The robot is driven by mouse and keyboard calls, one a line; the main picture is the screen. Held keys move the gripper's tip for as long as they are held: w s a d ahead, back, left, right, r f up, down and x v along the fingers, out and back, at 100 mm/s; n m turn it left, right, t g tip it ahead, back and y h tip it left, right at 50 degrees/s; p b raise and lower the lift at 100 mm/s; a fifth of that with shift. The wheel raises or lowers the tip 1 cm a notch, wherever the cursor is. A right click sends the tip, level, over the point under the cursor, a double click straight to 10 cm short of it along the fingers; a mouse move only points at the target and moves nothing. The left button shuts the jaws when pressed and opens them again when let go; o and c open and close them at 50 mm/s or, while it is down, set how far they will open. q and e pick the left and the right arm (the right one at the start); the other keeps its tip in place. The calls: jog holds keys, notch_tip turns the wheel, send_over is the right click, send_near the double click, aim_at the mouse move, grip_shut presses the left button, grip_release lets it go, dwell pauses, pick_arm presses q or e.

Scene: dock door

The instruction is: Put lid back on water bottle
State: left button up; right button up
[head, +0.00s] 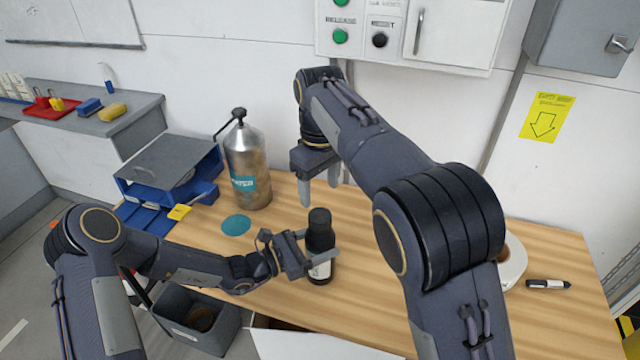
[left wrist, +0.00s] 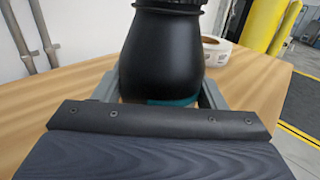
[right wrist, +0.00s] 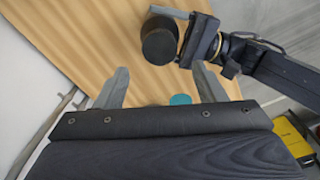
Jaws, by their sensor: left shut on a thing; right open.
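A black bottle (head: 319,243) with a pale label low on its side stands upright on the wooden table. My left gripper (head: 316,250) is shut on its body; the left wrist view shows the bottle (left wrist: 160,55) between the fingers. Its dark top (head: 319,217) is seen from above in the right wrist view (right wrist: 159,42); I cannot tell whether this is the lid. A ridged collar shows at the upper edge of the left wrist view. My right gripper (head: 320,190) is open and empty, above and behind the bottle. No separate lid can be made out.
A steel canister (head: 247,175) with a teal label stands behind a flat teal disc (head: 237,225). Blue trays (head: 150,218) lie at the left. A white ring-shaped thing (head: 515,262) and a dark marker (head: 548,284) lie right. A grey bin (head: 200,312) stands below the table edge.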

aim_at(320, 215)
jog(key=shift+n, duration=0.4)
jog(key=shift+f, duration=3.95)
jog(key=c, duration=1)
jog(key=m, duration=1.2)
jog(key=o, duration=1.1)
